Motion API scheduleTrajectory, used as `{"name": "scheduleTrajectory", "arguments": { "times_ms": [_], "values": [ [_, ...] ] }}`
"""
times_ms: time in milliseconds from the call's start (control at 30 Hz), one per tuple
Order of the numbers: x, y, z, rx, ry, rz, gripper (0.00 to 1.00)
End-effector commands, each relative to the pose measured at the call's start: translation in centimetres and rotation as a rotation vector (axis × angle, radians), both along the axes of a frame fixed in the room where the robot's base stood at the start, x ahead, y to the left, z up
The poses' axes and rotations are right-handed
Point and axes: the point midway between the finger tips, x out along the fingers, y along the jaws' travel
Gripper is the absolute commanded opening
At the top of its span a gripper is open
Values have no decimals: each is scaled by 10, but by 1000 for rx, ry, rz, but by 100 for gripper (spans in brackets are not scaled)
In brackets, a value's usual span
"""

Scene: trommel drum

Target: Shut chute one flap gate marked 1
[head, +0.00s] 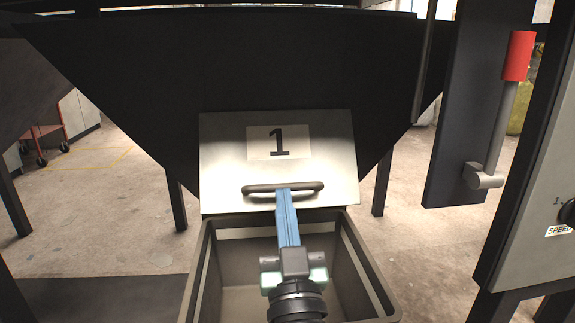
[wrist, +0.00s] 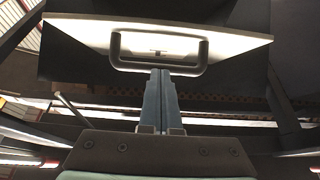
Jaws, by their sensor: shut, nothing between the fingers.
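The flap gate (head: 220,160) is a pale metal plate with a label "1" (head: 278,142) on the front of the dark hopper. It tilts outward at its lower edge. A dark bar handle (head: 262,189) runs across its lower part. My gripper (head: 284,192) is shut and empty, its blue fingers reaching up to the handle. In the wrist view the handle (wrist: 203,52) arches over the flap (wrist: 80,30), and the fingertips (wrist: 160,72) lie at its lower bar. I cannot tell whether they touch it.
An open grey bin (head: 205,265) stands under the flap, below my arm. A lever with a red grip (head: 518,55) and a control panel marked SPEED (head: 558,230) are at the right. Dark support legs (head: 176,200) flank the hopper.

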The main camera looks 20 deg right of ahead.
Motion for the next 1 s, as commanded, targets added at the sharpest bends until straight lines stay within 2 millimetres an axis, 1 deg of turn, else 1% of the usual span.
{"name": "scheduleTrajectory", "arguments": {
  "times_ms": [33, 500, 800, 1000],
  "values": [
    [1, -1, -8, -4, -15, -1, 0],
    [17, -5, -24, -9, -28, 0, 0],
    [24, -7, -36, -9, -25, -1, 0],
    [26, -8, -39, -9, -25, -1, 0]
  ]
}}
